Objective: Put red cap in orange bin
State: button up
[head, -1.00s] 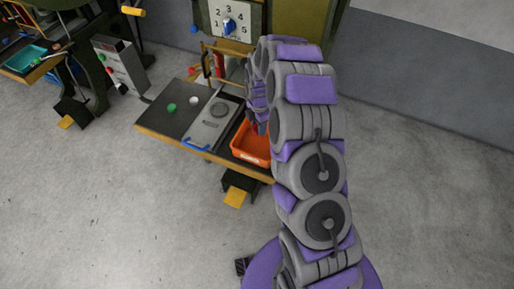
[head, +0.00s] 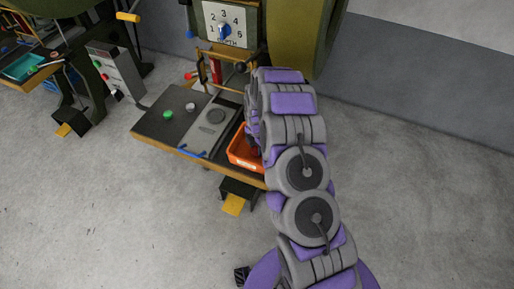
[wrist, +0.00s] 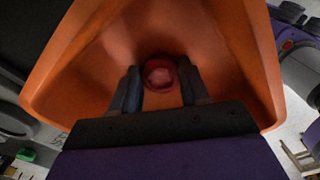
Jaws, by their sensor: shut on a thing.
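The orange bin (head: 240,152) sits on the right part of the dark bench top in the head view, partly hidden behind my arm. In the wrist view the orange bin (wrist: 75,60) fills most of the picture, its inside facing the camera. My gripper (wrist: 160,85) points into the bin, with its two dark fingers on either side of the red cap (wrist: 160,75). It is shut on the cap, which shows between the fingertips inside the bin's outline. I cannot tell whether the cap touches the bin floor. In the head view my arm hides the fingers.
A grey plate with a round knob (head: 212,125) and blue handle lies left of the bin. A green cap (head: 167,114) and a white cap (head: 190,107) stand on the bench (head: 150,122). A machine with a numbered dial (head: 225,25) rises behind. Open floor lies in front.

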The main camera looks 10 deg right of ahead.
jog(key=shift+a, duration=0.3)
jog(key=o, duration=0.8)
jog(key=shift+a, duration=0.15)
jog(key=shift+c, duration=0.2)
jog(key=shift+o, duration=1.4)
jog(key=shift+d, duration=0.3)
